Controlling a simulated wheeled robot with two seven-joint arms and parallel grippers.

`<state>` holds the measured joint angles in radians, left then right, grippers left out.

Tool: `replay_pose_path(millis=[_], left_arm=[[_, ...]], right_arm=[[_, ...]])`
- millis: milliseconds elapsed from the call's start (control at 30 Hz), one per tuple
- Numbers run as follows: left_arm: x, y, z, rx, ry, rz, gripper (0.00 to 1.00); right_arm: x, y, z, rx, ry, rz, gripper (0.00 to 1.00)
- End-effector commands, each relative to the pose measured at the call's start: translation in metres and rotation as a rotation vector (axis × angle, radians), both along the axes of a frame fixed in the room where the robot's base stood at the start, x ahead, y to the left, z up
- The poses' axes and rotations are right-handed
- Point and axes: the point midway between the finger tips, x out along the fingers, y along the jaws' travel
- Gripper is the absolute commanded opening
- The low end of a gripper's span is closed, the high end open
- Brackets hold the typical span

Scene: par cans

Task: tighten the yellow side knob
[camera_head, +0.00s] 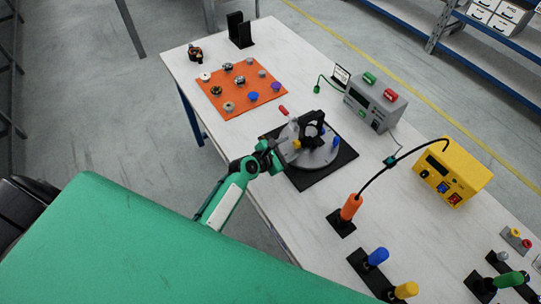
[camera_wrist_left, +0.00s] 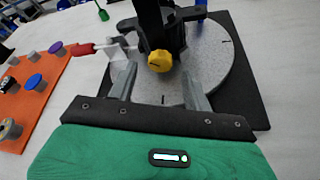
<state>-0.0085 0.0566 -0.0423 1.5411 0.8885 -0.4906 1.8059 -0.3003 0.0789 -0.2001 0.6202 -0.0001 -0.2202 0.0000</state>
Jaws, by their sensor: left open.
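The yellow side knob (camera_wrist_left: 159,61) sits on the near side of a black upright fixture (camera_wrist_left: 158,20), which stands on a round grey plate (camera_wrist_left: 215,65). In the head view the knob (camera_head: 297,144) shows small, facing my left gripper. My left gripper (camera_wrist_left: 162,85) is open, its two fingers pointing at the knob from either side. The knob lies just beyond and between the fingertips, and I see no contact. In the head view the left gripper (camera_head: 280,148) is at the left edge of the plate. My right gripper is not in view.
A red-handled part (camera_wrist_left: 82,49) sticks out left of the fixture. An orange mat (camera_head: 240,90) with several small knobs lies behind. A grey box (camera_head: 375,103) and a yellow box (camera_head: 453,172) stand right. An orange-handled tool (camera_head: 351,207) stands in front.

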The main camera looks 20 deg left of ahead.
Motion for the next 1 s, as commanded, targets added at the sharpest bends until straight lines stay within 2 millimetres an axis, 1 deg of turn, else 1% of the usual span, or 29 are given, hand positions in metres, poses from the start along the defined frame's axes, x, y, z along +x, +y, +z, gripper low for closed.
replay_pose_path(millis=[33, 300, 500, 700, 1000], left_arm=[[-0.009, 0.004, 0.002, 0.002, 0.001, 0.001, 0.50], [-0.058, 0.026, 0.022, 0.001, 0.001, 0.002, 0.50], [-0.085, 0.039, 0.034, 0.002, -0.001, 0.002, 0.50], [-0.098, 0.044, 0.040, 0.001, 0.001, 0.000, 0.50], [-0.099, 0.044, 0.041, 0.000, 0.000, 0.000, 0.50]], right_arm=[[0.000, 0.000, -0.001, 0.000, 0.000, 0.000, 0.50], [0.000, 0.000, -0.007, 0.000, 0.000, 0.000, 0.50], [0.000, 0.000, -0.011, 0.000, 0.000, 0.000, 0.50], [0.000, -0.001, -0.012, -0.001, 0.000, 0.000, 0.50], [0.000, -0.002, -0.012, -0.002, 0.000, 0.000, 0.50]])
